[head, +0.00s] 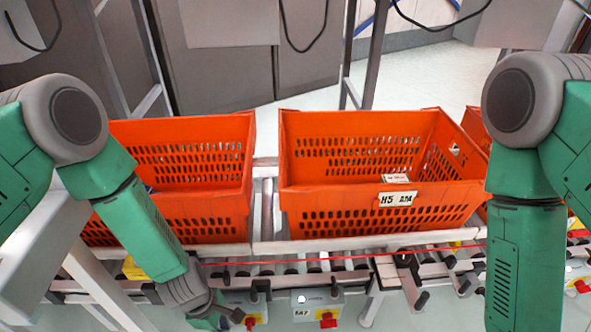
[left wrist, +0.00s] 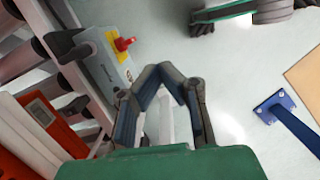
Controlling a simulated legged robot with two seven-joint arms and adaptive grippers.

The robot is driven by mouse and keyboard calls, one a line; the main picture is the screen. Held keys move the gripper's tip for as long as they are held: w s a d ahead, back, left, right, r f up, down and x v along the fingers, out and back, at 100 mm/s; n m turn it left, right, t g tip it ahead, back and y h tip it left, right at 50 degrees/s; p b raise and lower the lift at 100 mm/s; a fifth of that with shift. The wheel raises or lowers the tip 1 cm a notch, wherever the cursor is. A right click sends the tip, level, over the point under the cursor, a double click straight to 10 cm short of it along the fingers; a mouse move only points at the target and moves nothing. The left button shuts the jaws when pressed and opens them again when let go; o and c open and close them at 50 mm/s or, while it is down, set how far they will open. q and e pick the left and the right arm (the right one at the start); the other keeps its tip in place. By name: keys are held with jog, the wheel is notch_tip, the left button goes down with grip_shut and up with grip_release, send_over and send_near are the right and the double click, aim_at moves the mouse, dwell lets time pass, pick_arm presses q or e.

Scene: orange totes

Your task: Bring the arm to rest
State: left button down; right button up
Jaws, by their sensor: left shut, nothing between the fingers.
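My left arm comes in from the left in the head view and reaches down in front of the conveyor frame. Its gripper (head: 228,318) is at the bottom edge, partly cut off, close to the grey control boxes. In the left wrist view the left gripper (left wrist: 160,72) has its fingertips together, with nothing held, and the floor shows behind it. My right arm hangs down at the right of the head view; its gripper is out of the picture.
Two orange totes, a left one (head: 205,215) and a middle one (head: 330,195) labelled H5, sit on the roller conveyor (head: 320,265). Grey control boxes with red knobs (head: 327,320) hang below its front edge. A blue-footed post (left wrist: 285,118) stands on open floor.

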pick_arm(q)
jog(key=s+a+r+m+y, duration=0.1)
jog(key=s+a+r+m, duration=0.4)
jog(key=s+m, duration=0.4)
jog(key=s+a+r+m+y, duration=0.1)
jog(key=s+a+r+m, duration=0.1)
jog(key=s+a+m, duration=0.6)
jog(key=w+d+f+m+t+h+b, duration=0.35)
jog(key=w+d+b, duration=0.2)
jog(key=w, duration=0.55)
jog(key=w+d+f+m+t+h+b, duration=0.2)
jog(key=w+d+f+m+t+b, duration=0.25)
jog(key=w, duration=0.55)
jog(key=w+d+f+b, duration=0.1)
jog(key=w+f+b, duration=0.1)
jog(key=w+d+f+g+b, duration=0.1)
jog(key=w+d+f+b, duration=0.1)
jog(key=f, duration=0.1)
jog(key=w+d+f+g+b, duration=0.1)
jog(key=w+d+f+b, duration=0.1)
jog(key=shift+w+f+y+b, duration=0.25)
jog(key=shift+w+b, duration=0.15)
jog(key=shift+w+d+f, duration=0.2)
jog(key=shift+w+d, duration=0.1)
jog(key=shift+w, duration=0.05)
pick_arm(e)
notch_tip(320, 180, down, 17)
jog(key=s, duration=0.1)
